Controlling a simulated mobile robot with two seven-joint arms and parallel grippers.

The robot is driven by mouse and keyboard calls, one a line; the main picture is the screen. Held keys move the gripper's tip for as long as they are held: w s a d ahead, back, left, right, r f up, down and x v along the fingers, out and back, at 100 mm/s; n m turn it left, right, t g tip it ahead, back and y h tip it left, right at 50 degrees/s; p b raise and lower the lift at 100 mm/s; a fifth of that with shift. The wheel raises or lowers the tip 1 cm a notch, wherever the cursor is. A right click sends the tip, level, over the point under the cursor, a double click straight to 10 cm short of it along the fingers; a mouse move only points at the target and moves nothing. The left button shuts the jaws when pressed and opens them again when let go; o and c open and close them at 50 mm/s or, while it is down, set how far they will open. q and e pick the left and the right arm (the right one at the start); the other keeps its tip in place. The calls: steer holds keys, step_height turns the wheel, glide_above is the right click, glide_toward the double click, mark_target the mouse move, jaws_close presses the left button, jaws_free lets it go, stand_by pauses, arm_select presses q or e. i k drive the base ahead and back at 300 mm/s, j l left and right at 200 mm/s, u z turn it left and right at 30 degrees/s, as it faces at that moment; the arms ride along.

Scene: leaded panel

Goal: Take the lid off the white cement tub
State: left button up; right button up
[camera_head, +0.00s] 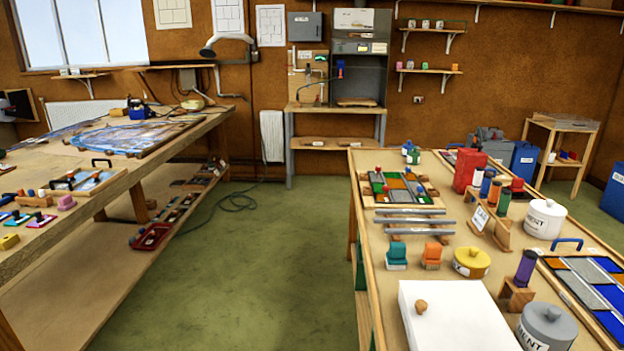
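The white cement tub (544,219) stands on the right-hand bench, near its right side. Its white lid with a small knob (547,205) sits on top of it. Part of a dark label reading "ENT" shows on its front. A grey tub (546,328) with a similar label and a grey lid stands nearer, at the bottom edge. Neither of my grippers shows in this view.
A wooden rack with coloured cylinders (490,222) stands just left of the white tub. A blue-handled leaded panel (590,285) lies in front of it to the right. Green floor (250,270) lies open between the benches.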

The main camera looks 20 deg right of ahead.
mark_target(548, 207)
steer(key=k+l+z, duration=0.15)
steer(key=l, duration=0.75)
steer(key=k+l+z, duration=0.2)
steer(key=l, duration=0.75)
steer(key=l+z, duration=0.15)
steer(key=l, duration=0.8)
steer(key=l+z, duration=0.1)
steer(key=l, duration=0.55)
steer(key=i+l+z, duration=0.1)
steer(key=l, duration=0.55)
steer(key=l+z, duration=0.1)
steer(key=z, duration=0.75)
steer(key=i+l+z, duration=0.1)
steer(key=l, duration=0.2)
steer(key=i+l, duration=0.1)
steer(key=l, duration=0.15)
steer(key=i+l+z, duration=0.15)
steer(key=l, duration=0.15)
steer(key=i+l, duration=0.6)
steer(key=l, duration=0.25)
steer(key=z, duration=0.05)
